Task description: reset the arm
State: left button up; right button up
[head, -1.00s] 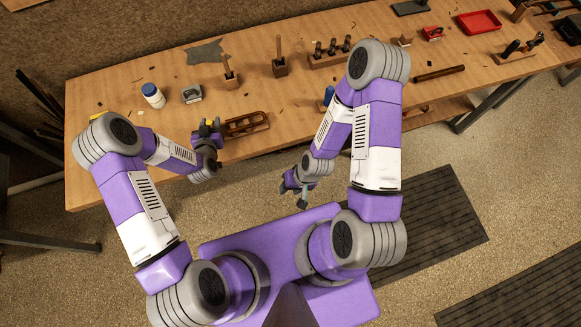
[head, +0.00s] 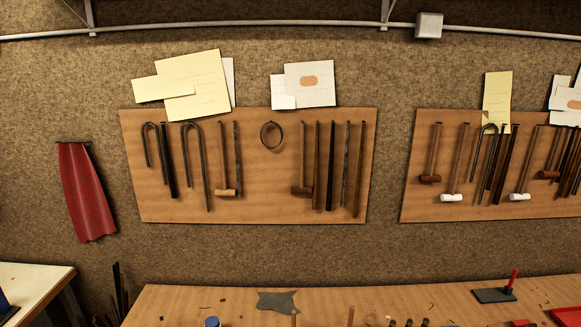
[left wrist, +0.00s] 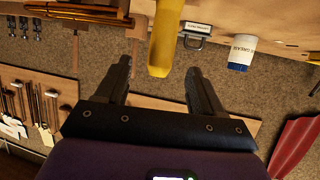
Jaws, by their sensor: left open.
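In the left wrist view my left gripper (left wrist: 158,70) is open, its two dark fingers spread apart. A yellow bar-like thing (left wrist: 165,35) comes down from the top edge and ends between the fingertips in the picture, with gaps on both sides. I cannot tell its full shape or how far it is from the fingers. The head view shows neither of my arms, and my right gripper is not in view.
The left wrist view shows a wooden bench (left wrist: 270,12) with a white, blue-capped jar (left wrist: 241,52), a grey metal piece (left wrist: 196,33) and a wooden rack (left wrist: 80,10). The head view shows wall tool boards (head: 260,205), a red cloth (head: 85,195) and the bench's back part (head: 230,307).

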pick_arm(q)
jog(key=v, duration=0.7)
jog(key=s+d+f+n+g+h+b, duration=0.1)
jog(key=s+f+n+g+b, duration=0.4)
jog(key=s+f+g, duration=0.7)
jog(key=s+d+f+b, duration=0.1)
jog(key=s+f+b, duration=0.1)
jog(key=s+f, duration=0.3)
jog(key=shift+f, duration=0.65)
jog(key=shift+d, duration=0.1)
